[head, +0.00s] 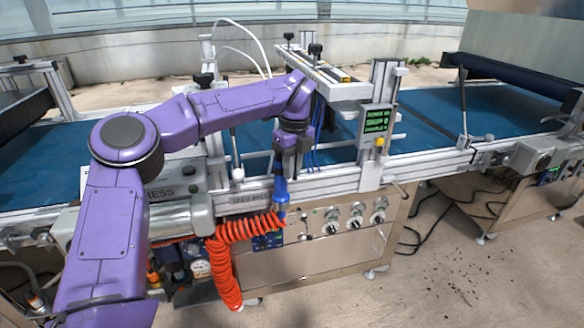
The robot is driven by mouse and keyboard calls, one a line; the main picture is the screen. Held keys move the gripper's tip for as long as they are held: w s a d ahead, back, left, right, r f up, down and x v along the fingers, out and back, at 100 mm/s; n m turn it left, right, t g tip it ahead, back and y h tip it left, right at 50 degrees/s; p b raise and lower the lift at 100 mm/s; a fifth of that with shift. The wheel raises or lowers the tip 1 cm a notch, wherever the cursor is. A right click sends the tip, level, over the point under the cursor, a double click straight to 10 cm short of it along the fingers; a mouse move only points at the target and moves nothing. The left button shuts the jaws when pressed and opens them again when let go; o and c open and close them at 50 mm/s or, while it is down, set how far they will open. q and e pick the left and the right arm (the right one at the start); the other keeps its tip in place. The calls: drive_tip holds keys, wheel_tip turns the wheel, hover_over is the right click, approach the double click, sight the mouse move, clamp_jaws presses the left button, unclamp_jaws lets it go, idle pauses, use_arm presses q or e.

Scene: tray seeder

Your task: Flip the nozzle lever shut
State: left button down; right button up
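My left gripper (286,162) points down in front of the tray seeder (345,92), near the middle of the machine. Its fingers are small and dark here, and I cannot tell whether they are open or shut. A blue air nozzle (281,191) is directly below the fingers, with a red coiled hose (222,262) running from it. I cannot tell whether the fingers touch the nozzle. I cannot make out a lever on the nozzle for certain. My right gripper is not in view.
A blue conveyor belt (425,137) runs across behind the front rail. A green display (376,120) stands right of my gripper. Several round dials (355,212) sit on the front panel below. A thin upright rod (463,100) stands further right. The concrete floor at the front right is mostly clear.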

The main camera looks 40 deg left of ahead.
use_arm(q)
drive_tip(key=shift+s+r+m+p, duration=0.1)
drive_tip(key=shift+s+m+p, duration=0.2)
drive_tip(key=shift+m, duration=0.3)
drive_tip(key=shift+s+a+m, duration=0.15)
drive_tip(key=shift+m, duration=0.45)
drive_tip(key=c, duration=1.1)
unclamp_jaws()
drive_tip(key=shift+c, duration=0.2)
wheel_tip(320, 180, up, 10)
drive_tip(key=p, duration=0.1)
drive_tip(key=shift+w+r+p, duration=0.2)
drive_tip(key=shift+w+p, duration=0.1)
drive_tip(key=shift+w, duration=0.05)
drive_tip(key=shift+d, duration=0.2)
